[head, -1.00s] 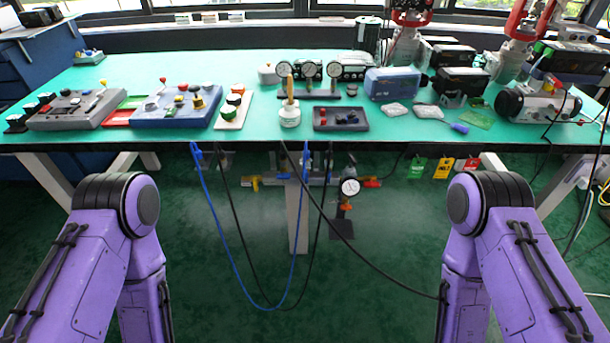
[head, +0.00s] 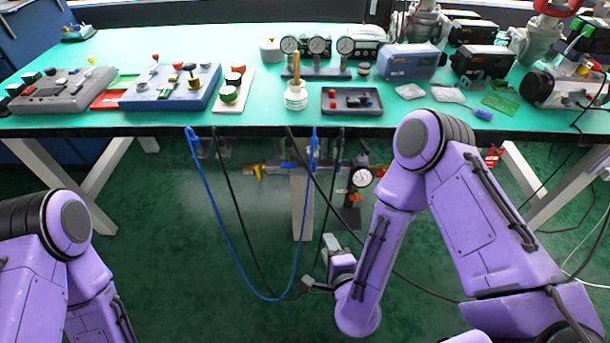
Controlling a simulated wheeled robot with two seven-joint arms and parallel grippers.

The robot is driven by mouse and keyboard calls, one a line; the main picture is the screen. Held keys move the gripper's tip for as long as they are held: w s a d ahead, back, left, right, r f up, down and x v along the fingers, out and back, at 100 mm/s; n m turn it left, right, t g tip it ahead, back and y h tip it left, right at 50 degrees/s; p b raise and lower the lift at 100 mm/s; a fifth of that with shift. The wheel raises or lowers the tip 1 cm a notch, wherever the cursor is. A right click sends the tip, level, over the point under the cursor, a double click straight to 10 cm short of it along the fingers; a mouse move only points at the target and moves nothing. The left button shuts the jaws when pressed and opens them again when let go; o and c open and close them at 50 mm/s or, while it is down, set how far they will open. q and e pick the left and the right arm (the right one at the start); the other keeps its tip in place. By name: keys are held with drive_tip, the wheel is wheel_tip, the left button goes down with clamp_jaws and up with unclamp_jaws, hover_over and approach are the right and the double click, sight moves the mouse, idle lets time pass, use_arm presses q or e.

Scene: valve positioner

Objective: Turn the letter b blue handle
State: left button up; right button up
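A small blue handle (head: 289,165) shows on the pipework under the front edge of the table, near the middle. No letter on it can be read at this size. Other handles on the same pipework are a yellow one (head: 256,172) on the left and an orange-red one (head: 379,172) on the right. My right gripper (head: 316,268) is below the table, lower than the blue handle and a little to its right, apart from it. Its fingers are small and partly hidden, so I cannot tell their opening. My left gripper is out of view; only my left arm shows.
A blue hose (head: 225,248) and black cables hang in loops under the table, close to my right gripper. A round gauge (head: 362,177) sits right of the pipework. A table leg (head: 302,205) stands behind. The green table top (head: 250,55) holds panels and instruments.

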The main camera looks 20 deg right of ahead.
drive_tip(key=w+a+r+m+t+h, duration=0.1)
drive_tip(key=w+a+r+m+t, duration=0.15)
drive_tip(key=w+r+m, duration=0.35)
drive_tip(key=m+t+h+b, duration=0.15)
drive_tip(key=m+h, duration=0.25)
drive_tip(key=m, duration=0.8)
approach(314, 167)
drive_tip(key=p+x, duration=0.1)
drive_tip(key=x, duration=0.7)
drive_tip(key=shift+w+r, duration=0.1)
drive_tip(key=shift+w, duration=0.05)
clamp_jaws()
